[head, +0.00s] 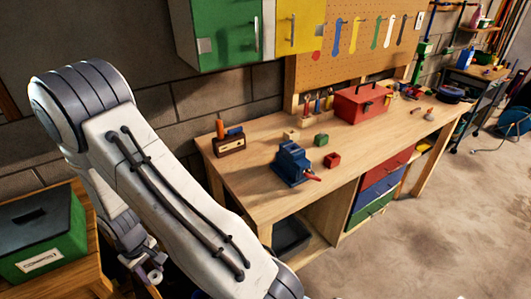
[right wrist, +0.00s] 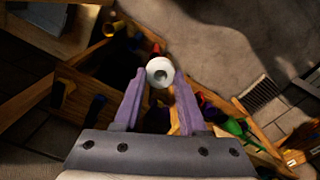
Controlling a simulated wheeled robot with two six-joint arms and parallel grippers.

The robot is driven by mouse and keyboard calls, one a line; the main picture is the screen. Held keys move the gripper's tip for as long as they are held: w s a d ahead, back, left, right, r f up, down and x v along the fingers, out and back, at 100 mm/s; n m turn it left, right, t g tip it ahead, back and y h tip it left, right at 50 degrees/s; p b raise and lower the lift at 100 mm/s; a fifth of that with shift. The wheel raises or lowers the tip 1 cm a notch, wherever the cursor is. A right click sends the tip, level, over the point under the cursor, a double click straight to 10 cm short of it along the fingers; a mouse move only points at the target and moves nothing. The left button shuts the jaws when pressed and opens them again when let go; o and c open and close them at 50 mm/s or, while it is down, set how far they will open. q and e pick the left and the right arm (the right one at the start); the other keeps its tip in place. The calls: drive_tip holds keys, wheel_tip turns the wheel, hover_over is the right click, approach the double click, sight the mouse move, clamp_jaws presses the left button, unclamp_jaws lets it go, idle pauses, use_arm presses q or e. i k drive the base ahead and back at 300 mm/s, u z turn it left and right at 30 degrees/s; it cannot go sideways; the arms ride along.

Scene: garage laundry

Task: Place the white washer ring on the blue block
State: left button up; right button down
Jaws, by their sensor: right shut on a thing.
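The white washer ring (right wrist: 160,72) is held between the tips of the purple fingers of my right gripper (right wrist: 159,86) in the right wrist view, its round hole facing the camera. In the head view my right gripper (head: 146,268) is low at the left, partly behind my own arm, with the small white ring (head: 155,276) at it. It is well away from the workbench top. I cannot make out a plain blue block in either view; the blue thing on the bench is a vise (head: 292,164). My left gripper is not in view.
The wooden workbench (head: 250,180) carries a green cube (head: 321,140), a red cube (head: 333,160) and a red toolbox (head: 361,103). A green box (head: 45,240) stands on a wooden surface at the left. Below my right gripper are wooden compartments with coloured items. The floor at right is clear.

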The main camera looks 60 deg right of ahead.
sight(293, 147)
drive_tip(key=k, duration=0.25)
drive_tip(key=z, duration=0.75)
